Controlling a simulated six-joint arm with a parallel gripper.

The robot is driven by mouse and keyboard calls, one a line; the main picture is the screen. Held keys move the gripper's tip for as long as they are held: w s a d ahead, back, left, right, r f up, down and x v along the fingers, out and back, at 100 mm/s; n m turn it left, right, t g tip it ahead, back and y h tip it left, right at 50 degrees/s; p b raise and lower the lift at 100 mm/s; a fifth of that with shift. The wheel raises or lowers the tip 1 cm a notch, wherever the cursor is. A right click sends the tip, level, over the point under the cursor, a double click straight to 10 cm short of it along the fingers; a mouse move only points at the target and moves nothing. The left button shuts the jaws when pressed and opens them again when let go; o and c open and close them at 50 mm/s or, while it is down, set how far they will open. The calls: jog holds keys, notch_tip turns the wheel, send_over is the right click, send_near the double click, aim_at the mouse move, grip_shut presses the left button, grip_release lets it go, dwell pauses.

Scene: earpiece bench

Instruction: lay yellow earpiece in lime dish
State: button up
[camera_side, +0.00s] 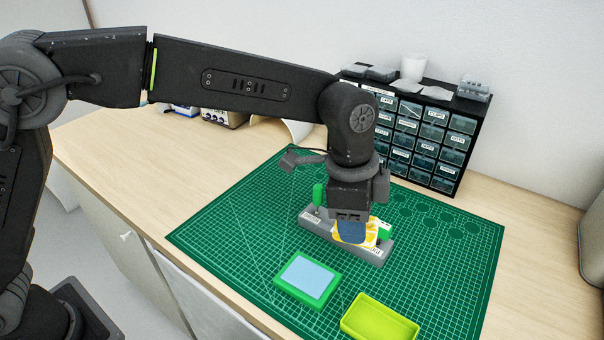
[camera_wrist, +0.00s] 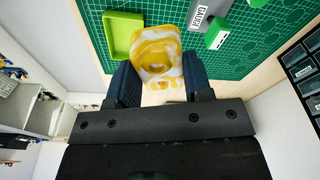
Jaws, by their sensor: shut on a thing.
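The yellow earpiece (camera_wrist: 157,52) is a flat piece with yellow and white marbling. My gripper (camera_wrist: 155,82) is shut on it, one dark blue finger on each side. In the side view the earpiece (camera_side: 373,232) shows partly behind my gripper (camera_side: 350,232), close in front of the grey gauge block. Whether it touches the block cannot be told. The lime dish (camera_side: 380,320) lies at the front of the mat, lower right, with nothing visible in it. The dish (camera_wrist: 123,38) also shows in the wrist view, left of the earpiece.
The grey block (camera_side: 375,256) carries a GAUGE label and green parts (camera_side: 318,194). A green tray with a light blue pad (camera_side: 307,277) lies left of the dish. A black drawer cabinet (camera_side: 430,130) stands behind. The green mat (camera_side: 240,225) is clear at left.

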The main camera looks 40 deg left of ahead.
jog(key=s+d+m, duration=0.4)
jog(key=s+d, duration=0.2)
jog(key=d, duration=0.3)
send_over(380, 331)
jog(key=shift+g, duration=0.3)
jog(key=shift+a+f, duration=0.15)
jog(key=shift+f, duration=1.2)
jog(key=shift+a+f, duration=0.15)
jog(key=shift+f, duration=1.15)
jog(key=shift+f, duration=2.25)
jog(key=shift+f, duration=0.9)
jog(key=o, duration=1.2)
jog(key=shift+c, duration=0.2)
